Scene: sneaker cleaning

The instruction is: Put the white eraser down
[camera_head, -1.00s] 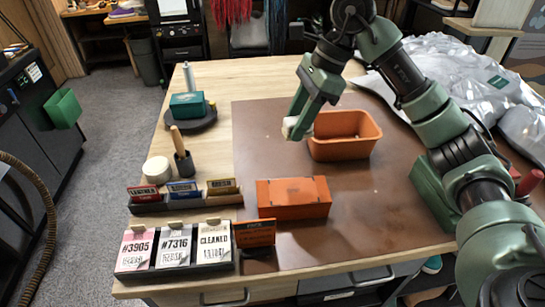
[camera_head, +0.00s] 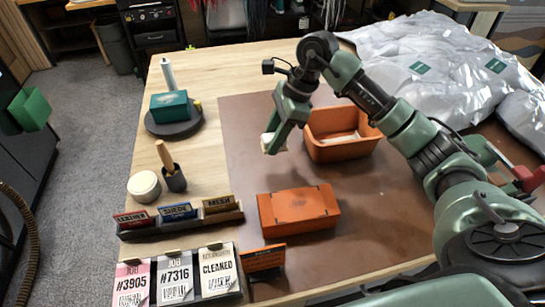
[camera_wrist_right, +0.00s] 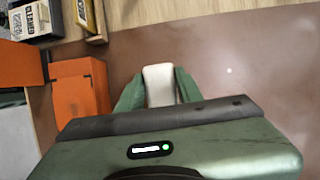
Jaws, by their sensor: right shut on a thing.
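The white eraser (camera_head: 267,142) is between the fingertips of my right gripper (camera_head: 274,144), to the left of the orange open bin and above the brown mat (camera_head: 240,165). In the right wrist view the eraser (camera_wrist_right: 158,75) is a pale rounded block with a green finger on each side. The right gripper (camera_wrist_right: 159,90) is shut on it. I cannot tell the exact gap between the eraser and the mat. My left gripper is not in view.
The orange open bin (camera_head: 345,153) holds something white. A closed orange box (camera_head: 300,208) lies nearer. Label stands (camera_head: 180,225), a white jar (camera_head: 144,186) and a brush holder (camera_head: 174,179) are at left. A silvery sheet (camera_head: 440,50) lies at back right. The mat between bin and box is clear.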

